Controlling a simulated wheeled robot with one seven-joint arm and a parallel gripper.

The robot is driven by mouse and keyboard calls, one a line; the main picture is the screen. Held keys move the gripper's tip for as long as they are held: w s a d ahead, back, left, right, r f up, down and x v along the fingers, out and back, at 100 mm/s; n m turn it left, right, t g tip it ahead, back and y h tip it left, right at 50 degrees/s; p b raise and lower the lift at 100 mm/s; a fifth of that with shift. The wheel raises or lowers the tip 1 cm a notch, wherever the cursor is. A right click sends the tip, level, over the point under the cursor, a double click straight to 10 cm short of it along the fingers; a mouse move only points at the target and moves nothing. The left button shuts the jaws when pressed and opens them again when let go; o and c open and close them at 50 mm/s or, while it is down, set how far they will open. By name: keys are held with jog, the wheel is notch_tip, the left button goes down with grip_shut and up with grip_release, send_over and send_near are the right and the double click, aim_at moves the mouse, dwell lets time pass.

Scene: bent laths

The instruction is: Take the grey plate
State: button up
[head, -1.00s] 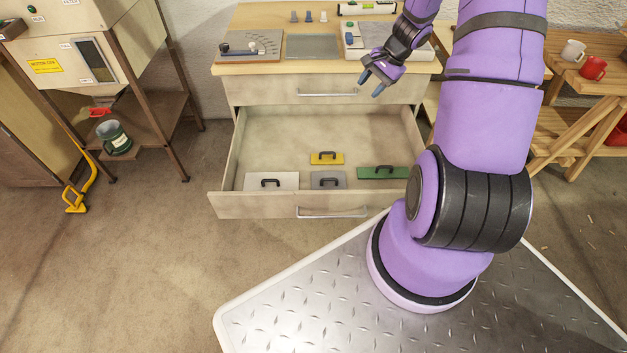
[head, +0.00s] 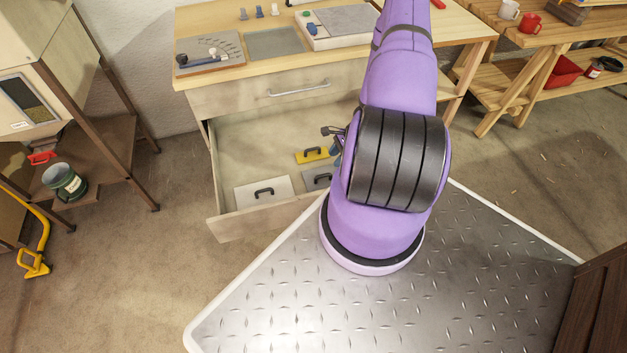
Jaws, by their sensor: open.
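The grey plate (head: 311,184) lies in the open drawer (head: 236,225), near its front, with a dark handle on top. Its right part is hidden behind my arm. My gripper (head: 337,150) is mostly hidden behind my arm too; only a bit of a blue finger and a dark part show, in or above the drawer, up and to the right of the grey plate. It is open, and I see nothing held in it. I cannot tell its height above the plate.
A white plate (head: 249,195) lies left of the grey one, and a yellow plate (head: 306,158) behind it. The closed upper drawer (head: 240,97) and the workbench top (head: 205,83) stand above. A brown stand (head: 110,150) is at the left.

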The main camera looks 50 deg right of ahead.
aim_at(323, 175)
jog(key=x, duration=0.5)
jog(key=shift+a+f, duration=0.1)
jog(key=shift+f, duration=0.05)
jog(key=shift+d+x, duration=0.15)
jog(key=shift+x, duration=1.3)
jog(key=shift+d+x, duration=0.2)
jog(key=shift+x, duration=1.25)
jog(key=shift+f, duration=0.1)
grip_shut()
